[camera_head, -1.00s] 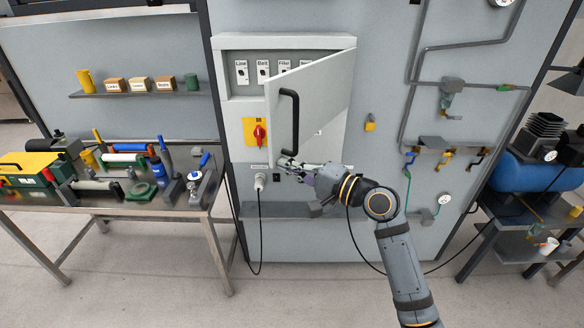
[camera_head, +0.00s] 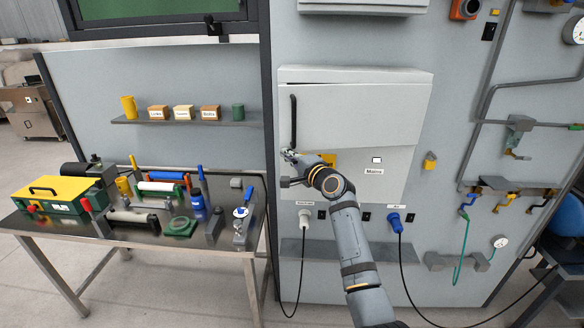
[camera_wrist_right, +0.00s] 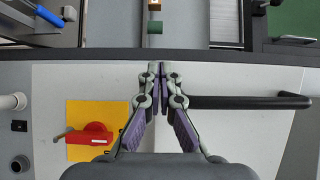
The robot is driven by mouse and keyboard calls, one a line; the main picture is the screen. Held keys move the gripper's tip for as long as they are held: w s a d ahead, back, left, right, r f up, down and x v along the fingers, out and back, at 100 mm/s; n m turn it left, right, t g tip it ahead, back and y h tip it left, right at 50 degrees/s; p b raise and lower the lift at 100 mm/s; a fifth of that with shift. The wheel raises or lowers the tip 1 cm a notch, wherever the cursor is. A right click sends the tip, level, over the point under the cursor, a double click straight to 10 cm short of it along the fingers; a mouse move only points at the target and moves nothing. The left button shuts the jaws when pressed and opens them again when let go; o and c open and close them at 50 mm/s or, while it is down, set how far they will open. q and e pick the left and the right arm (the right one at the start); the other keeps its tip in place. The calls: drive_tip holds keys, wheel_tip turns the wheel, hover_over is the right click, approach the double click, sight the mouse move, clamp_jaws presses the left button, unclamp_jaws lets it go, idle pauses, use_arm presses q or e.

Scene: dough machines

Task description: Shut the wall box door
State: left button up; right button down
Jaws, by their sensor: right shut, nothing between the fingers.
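The grey wall box (camera_head: 355,75) hangs on the panel in the head view. Its door (camera_head: 365,115) lies almost flat over the front and hides the row of switches. A thin dark gap shows along its top edge, so I cannot tell whether it is fully closed. The black handle (camera_head: 293,120) stands upright at the door's left side; it also shows in the wrist view (camera_wrist_right: 250,102). My right gripper (camera_head: 290,155) is shut and empty by the handle's lower end. In the wrist view its fingertips (camera_wrist_right: 160,68) meet beside the handle. My left gripper is out of view.
A yellow plate with a red rotary switch (camera_wrist_right: 90,138) is below the door, partly behind my arm in the head view. Plugs with cables (camera_head: 395,222) hang below. A workbench (camera_head: 150,235) with tools stands left. Pipes and valves (camera_head: 515,125) are on the right.

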drive_tip(key=w, duration=0.1)
drive_tip(key=w+m+h, duration=0.1)
drive_tip(key=w, duration=0.1)
drive_tip(key=shift+w+t, duration=0.15)
drive_tip(key=shift+t, duration=0.15)
drive_tip(key=shift+w+a, duration=0.15)
drive_tip(key=shift+w, duration=0.15)
